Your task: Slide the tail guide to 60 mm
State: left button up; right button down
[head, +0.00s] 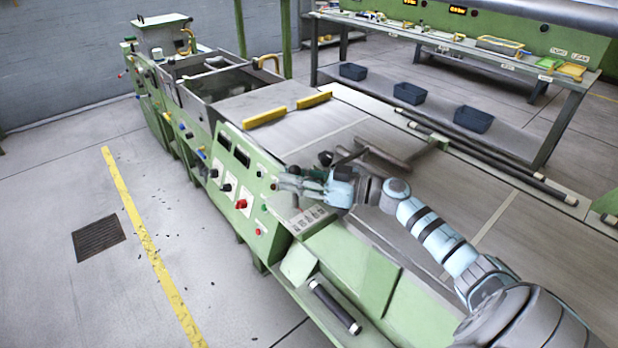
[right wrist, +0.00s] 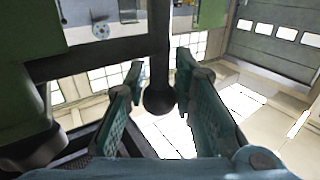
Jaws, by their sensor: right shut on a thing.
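My right gripper (head: 292,182) is over the near side of the green machine, beside its control panel. In the right wrist view its two teal fingers (right wrist: 162,92) stand either side of a dark round knob (right wrist: 159,100) at the end of a dark rod, and they are shut on it. The rod runs up to a dark crossbar (right wrist: 100,62). In the head view, a dark grey bar assembly (head: 382,156), apparently the tail guide, lies across the belt just beyond my gripper. No millimetre scale is legible. My left gripper is not in view.
Two yellow blocks (head: 265,117) lie on the grey machine bed. The control panel (head: 242,185) has knobs and a red button close to my gripper. A black roller handle (head: 334,306) is at the front. A table (head: 470,50) with trays and blue bins stands behind.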

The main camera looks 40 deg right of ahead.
jog(key=c, duration=1.3)
grip_release()
jog(key=shift+a, duration=0.1)
jog(key=shift+c, duration=0.2)
jog(key=shift+s, duration=0.1)
jog(key=v, duration=1.1)
jog(key=shift+s+d, duration=0.25)
jog(key=shift+d, duration=0.05)
